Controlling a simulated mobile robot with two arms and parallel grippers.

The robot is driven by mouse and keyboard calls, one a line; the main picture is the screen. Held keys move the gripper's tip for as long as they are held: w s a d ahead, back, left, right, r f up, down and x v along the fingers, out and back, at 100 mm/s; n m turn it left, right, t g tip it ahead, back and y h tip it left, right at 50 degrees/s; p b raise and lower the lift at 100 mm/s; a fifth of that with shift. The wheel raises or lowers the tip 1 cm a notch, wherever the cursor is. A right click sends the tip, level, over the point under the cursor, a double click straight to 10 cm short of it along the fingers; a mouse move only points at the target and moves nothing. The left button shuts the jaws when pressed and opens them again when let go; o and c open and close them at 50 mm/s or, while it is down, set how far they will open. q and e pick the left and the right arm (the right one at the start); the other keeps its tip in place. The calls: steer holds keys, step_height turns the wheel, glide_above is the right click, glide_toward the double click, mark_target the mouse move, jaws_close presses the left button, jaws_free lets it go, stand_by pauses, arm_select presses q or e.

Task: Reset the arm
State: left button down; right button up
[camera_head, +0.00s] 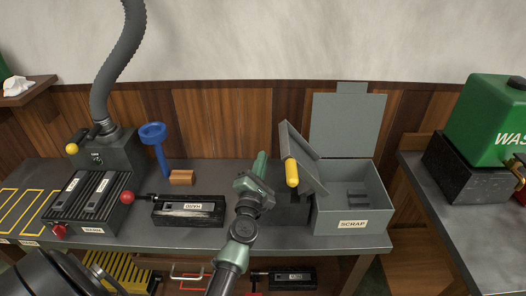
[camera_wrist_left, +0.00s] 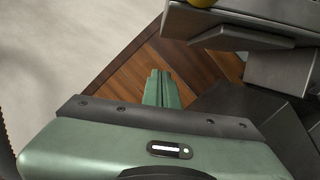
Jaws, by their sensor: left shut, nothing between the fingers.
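My left arm rises from the bottom middle of the head view. Its green left gripper (camera_head: 261,160) is shut and empty, above the workbench (camera_head: 215,240) and pointing toward the wood-panelled wall. In the left wrist view the two green fingers (camera_wrist_left: 160,78) are together with nothing between them. Right of the gripper is a grey tilted plate with a yellow handle (camera_head: 292,173), close beside it but with contact not clear. My right gripper is not in view.
An open grey scrap box (camera_head: 380,212) stands right of the gripper. A green container (camera_head: 490,115) is far right.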

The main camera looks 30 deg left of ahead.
arm_select(q)
steer(key=v, duration=0.2)
steer(key=shift+s+f, duration=0.15)
steer(key=shift+s, duration=0.2)
steer(key=shift+s+a+b, duration=0.1)
steer(key=shift+s+b, duration=0.2)
steer(key=shift+s, duration=0.25)
steer(key=shift+d, duration=0.25)
steer(key=s+d+f+m+g+h, duration=0.2)
steer(key=s+d+m+h, duration=0.1)
steer(key=d+m+h, duration=0.8)
steer(key=s+d+f+m+g, duration=0.5)
steer(key=s+d+f+m, duration=0.15)
steer(key=m, duration=0.55)
steer(key=s+a+f+m+g+y, duration=0.2)
steer(key=s+f+m+g, duration=0.15)
steer(key=s, duration=0.65)
steer(key=s+a+f+m+g+y, duration=0.25)
steer(key=s+m+g, duration=0.2)
steer(key=s, duration=0.45)
steer(key=s+f+g, duration=0.1)
steer(key=s+f, duration=0.2)
steer(key=f, duration=2.6)
steer(key=s+a+f+g, duration=0.1)
steer(key=s+a+f, duration=0.2)
steer(key=s+f, duration=1.1)
steer(key=shift+s+a+f+m+g, duration=0.3)
steer(key=shift+s+m, duration=0.1)
steer(key=shift+s, duration=0.8)
